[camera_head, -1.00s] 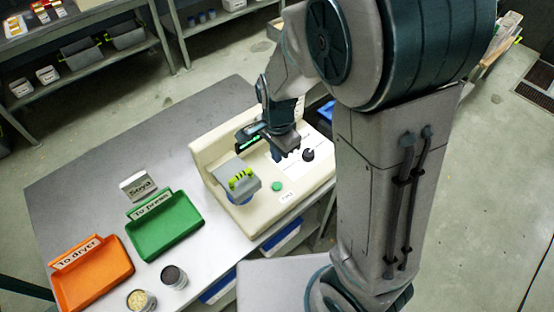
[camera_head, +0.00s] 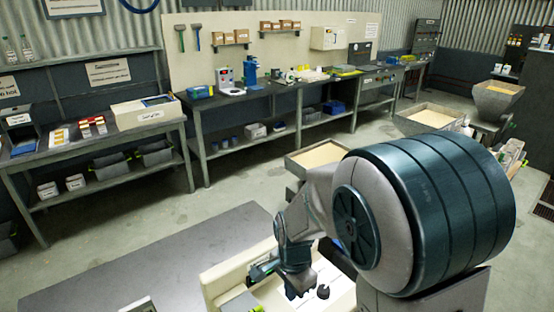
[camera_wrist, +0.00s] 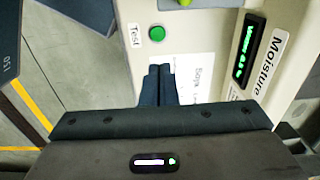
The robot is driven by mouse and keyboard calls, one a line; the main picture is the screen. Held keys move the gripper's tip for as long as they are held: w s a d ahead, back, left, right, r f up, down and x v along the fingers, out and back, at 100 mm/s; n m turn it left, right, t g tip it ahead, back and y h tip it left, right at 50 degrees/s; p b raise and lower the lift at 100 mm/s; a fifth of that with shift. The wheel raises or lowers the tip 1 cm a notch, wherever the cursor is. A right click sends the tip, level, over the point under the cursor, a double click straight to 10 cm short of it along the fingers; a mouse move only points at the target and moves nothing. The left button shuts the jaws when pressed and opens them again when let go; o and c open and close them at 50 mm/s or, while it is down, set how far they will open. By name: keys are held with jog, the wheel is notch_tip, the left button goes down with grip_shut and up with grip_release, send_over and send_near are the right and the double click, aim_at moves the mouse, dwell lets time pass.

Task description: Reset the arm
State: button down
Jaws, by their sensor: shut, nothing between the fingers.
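My gripper (camera_head: 297,292) hangs at the end of my bent arm, over the cream moisture meter (camera_head: 212,283) at the bottom of the head view. In the wrist view its two dark fingers (camera_wrist: 158,86) are together with nothing between them. They point at the meter's (camera_wrist: 213,22) top, over a white printed label (camera_wrist: 195,78). A green button (camera_wrist: 157,33) marked "Test" and a lit green display (camera_wrist: 247,50) show there. Whether the fingertips touch the meter cannot be told.
The grey table (camera_head: 150,262) carries the meter. Behind it is open floor (camera_head: 240,186), then workbenches (camera_head: 285,88) along the wall with tools and boxes. A bin of pale material (camera_head: 316,156) stands behind my arm, and hoppers (camera_head: 497,98) stand at the right.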

jog(key=s+d+r+n+t+b, duration=0.1)
jog(key=s+d+r+n+t, duration=0.2)
jog(key=s+d+r+n, duration=0.7)
notch_tip(320, 180, up, 4)
jog(key=shift+s+d+f+n+t, duration=0.1)
jog(key=shift+s+d+n+t, duration=0.25)
jog(key=shift+s, duration=0.4)
jog(key=shift+a, duration=0.1)
